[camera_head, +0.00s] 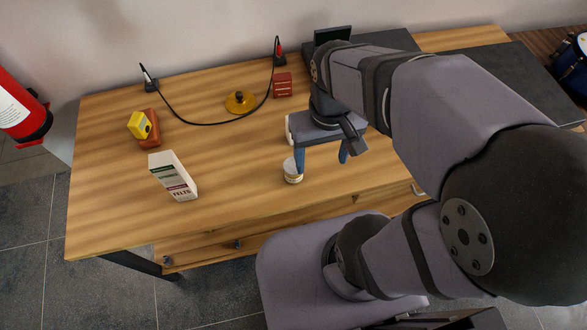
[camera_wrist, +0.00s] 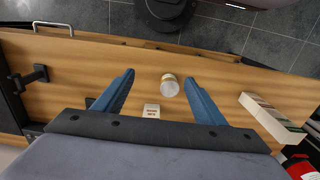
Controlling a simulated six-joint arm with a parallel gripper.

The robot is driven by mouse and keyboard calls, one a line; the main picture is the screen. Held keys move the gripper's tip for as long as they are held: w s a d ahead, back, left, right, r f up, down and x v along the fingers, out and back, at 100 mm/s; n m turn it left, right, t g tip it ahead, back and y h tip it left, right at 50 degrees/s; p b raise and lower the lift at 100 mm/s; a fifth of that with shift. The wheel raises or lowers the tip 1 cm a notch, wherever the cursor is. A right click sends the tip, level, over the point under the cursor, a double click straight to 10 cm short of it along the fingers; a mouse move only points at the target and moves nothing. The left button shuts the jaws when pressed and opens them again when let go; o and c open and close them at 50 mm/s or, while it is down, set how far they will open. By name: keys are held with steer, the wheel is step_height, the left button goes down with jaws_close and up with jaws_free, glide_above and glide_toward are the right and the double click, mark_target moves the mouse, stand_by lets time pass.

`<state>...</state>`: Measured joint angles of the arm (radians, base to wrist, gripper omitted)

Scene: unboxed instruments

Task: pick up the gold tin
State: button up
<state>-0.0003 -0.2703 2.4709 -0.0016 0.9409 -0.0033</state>
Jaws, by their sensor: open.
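The gold tin (camera_head: 293,172) is a small round tin with a pale lid and a gold-coloured side. It stands on the wooden table near the front edge. It also shows in the wrist view (camera_wrist: 169,87), between the two blue fingers and nearer the right one. My gripper (camera_head: 322,166) is open and empty, with its fingers pointing down. In the head view the tin appears just below the left fingertip. In the wrist view the gripper (camera_wrist: 160,77) shows a gap around the tin; I cannot tell the exact height between them.
A small white box (camera_wrist: 151,111) lies near the tin. A tall felts box (camera_head: 173,176) stands to the left. Behind are a golden disc (camera_head: 240,102), a red box (camera_head: 282,85), a yellow device (camera_head: 140,124) and a black cable (camera_head: 205,123). The left table top has free room.

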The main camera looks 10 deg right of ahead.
steer(key=s+f+n+g+h+b, duration=0.2)
steer(key=s+f+n+h, duration=0.1)
steer(key=f+n, duration=0.15)
step_height(320, 180, up, 4)
steer(key=f+n+t+h+b, duration=0.1)
steer(key=n+t+h+b, duration=1)
steer(key=n, duration=1)
glide_above(287, 175)
steer(key=f+p+v, duration=0.1)
steer(key=p+v, duration=0.1)
steer(key=v, duration=0.3)
steer(key=t, duration=0.2)
steer(key=shift+m+g+h, duration=0.25)
steer(key=shift+g+h, duration=0.05)
steer(key=shift+h, duration=0.1)
steer(key=f, duration=1.6)
steer(key=shift+d, duration=0.3)
steer(key=shift+p+x, duration=0.9)
steer(key=shift+x, duration=2.75)
steer(key=shift+w+a, duration=0.1)
